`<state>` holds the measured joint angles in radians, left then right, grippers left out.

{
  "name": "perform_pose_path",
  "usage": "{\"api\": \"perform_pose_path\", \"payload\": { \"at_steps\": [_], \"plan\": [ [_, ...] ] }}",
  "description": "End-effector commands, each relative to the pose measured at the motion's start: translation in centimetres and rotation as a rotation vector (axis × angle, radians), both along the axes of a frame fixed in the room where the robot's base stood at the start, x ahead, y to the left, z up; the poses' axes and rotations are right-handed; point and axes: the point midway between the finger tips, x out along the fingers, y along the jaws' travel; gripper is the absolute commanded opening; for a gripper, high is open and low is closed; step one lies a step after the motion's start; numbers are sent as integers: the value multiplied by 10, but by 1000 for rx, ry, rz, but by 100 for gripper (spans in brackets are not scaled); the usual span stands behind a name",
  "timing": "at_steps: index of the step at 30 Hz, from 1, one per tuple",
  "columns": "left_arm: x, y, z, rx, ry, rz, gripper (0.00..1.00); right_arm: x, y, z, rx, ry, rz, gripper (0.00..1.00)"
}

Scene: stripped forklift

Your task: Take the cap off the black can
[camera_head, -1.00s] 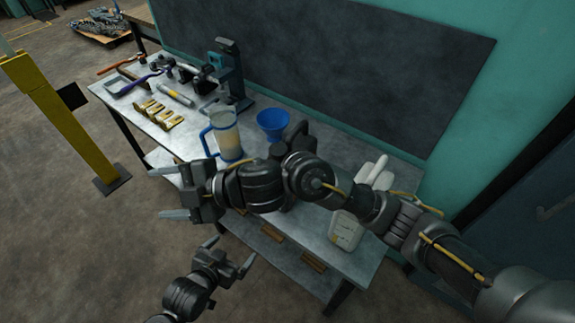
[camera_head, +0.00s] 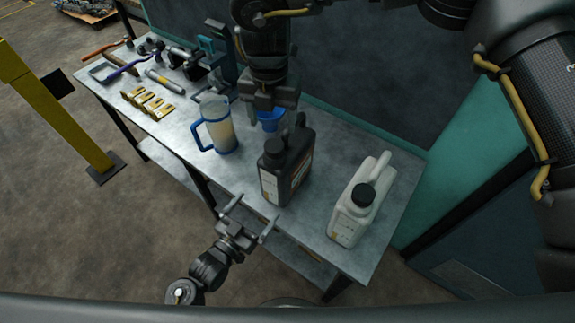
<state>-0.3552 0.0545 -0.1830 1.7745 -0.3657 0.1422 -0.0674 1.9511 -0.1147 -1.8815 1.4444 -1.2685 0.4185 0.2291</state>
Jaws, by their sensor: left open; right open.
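The black can (camera_head: 290,176) stands upright near the front edge of the metal table. Its round black cap (camera_head: 274,146) sits on top at the left, beside the handle. My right gripper (camera_head: 269,112) points down behind the can, above and in front of the blue funnel (camera_head: 270,123), and is open. It hides part of the funnel; I cannot tell whether it touches it. My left gripper (camera_head: 254,214) is open and empty, low in front of the table edge, below and left of the can, apart from it.
A white can (camera_head: 347,213) with a black cap stands to the right. A clear jug (camera_head: 217,128) with a blue handle stands left of the black can. Brass pieces (camera_head: 148,103) and tools lie at the table's left. A yellow post (camera_head: 58,115) stands on the floor.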

Motion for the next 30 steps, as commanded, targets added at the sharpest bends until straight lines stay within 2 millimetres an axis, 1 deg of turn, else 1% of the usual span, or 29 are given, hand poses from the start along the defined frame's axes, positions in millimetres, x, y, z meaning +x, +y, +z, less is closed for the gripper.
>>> {"api": "perform_pose_path", "payload": {
  "at_steps": [5,12,18,24,30],
  "plan": [
    [14,-8,1,-1,-1,0,100,0,0,-1,2,1,1,67],
    [51,-32,1,-1,0,-1,100,0,0,-1,3,0,0,67],
    [76,-47,0,0,0,-1,100,0,0,-1,3,0,1,67],
    [90,-56,0,1,1,-1,100,0,0,-1,3,0,1,67],
    [92,-57,0,2,1,-1,100,0,0,-1,3,0,1,67]
  ]
}}
